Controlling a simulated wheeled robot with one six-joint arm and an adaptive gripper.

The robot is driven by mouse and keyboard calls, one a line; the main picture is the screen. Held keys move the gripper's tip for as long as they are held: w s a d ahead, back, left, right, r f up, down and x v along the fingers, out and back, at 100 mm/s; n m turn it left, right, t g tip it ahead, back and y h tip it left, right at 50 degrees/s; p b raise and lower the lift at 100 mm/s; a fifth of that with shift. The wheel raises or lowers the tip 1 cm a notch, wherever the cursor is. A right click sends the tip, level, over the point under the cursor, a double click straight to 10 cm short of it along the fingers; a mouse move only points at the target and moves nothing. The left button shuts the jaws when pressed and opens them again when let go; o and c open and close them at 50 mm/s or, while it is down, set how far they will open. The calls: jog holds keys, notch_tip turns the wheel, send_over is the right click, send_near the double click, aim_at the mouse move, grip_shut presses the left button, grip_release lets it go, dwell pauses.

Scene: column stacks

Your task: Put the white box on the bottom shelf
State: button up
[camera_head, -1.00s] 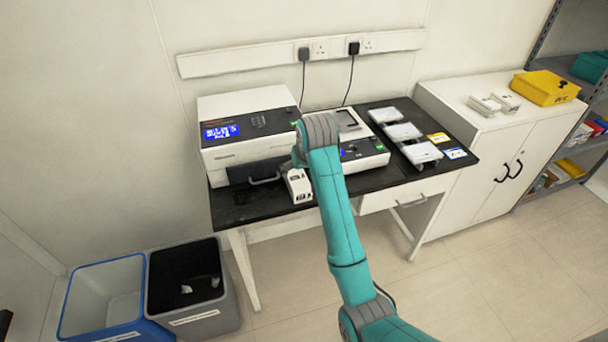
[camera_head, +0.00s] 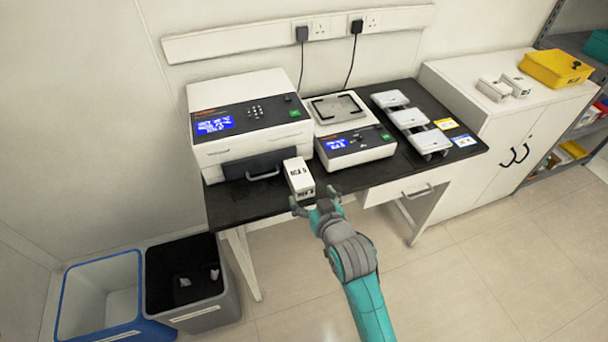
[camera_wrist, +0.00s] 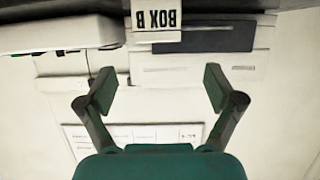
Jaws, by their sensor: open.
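A white box (camera_head: 299,180) with dark lettering stands on the black bench top, at its front edge before the left machine. In the wrist view the white box (camera_wrist: 156,20) reads "BOX B" and shows upside down at the top edge. My gripper (camera_head: 318,202) is open and empty, just in front of the box on the near side, apart from it. In the wrist view my gripper (camera_wrist: 158,88) has its fingers spread with nothing between them. A grey shelf rack (camera_head: 528,177) stands at the far right; its lower shelf is only partly in view.
Two more white boxes (camera_head: 494,89) and a yellow case (camera_head: 556,69) sit on the white cabinet (camera_head: 455,95). A machine (camera_head: 250,125), a scale (camera_head: 355,150) and several pale trays (camera_head: 411,117) fill the bench. Two bins (camera_head: 183,283) stand left. The floor at right is clear.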

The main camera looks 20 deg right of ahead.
send_near(299, 172)
jog(key=shift+w+a+f, duration=0.15)
jog(key=shift+w+f, duration=0.75)
jog(key=shift+w, duration=0.3)
jog(key=shift+r+x, duration=0.15)
jog(key=shift+x, duration=1.2)
jog(key=shift+r+x, duration=0.15)
jog(key=shift+x, duration=1.15)
jog(key=shift+w, duration=0.1)
jog(key=c, duration=1.6)
jog(key=shift+r, duration=0.1)
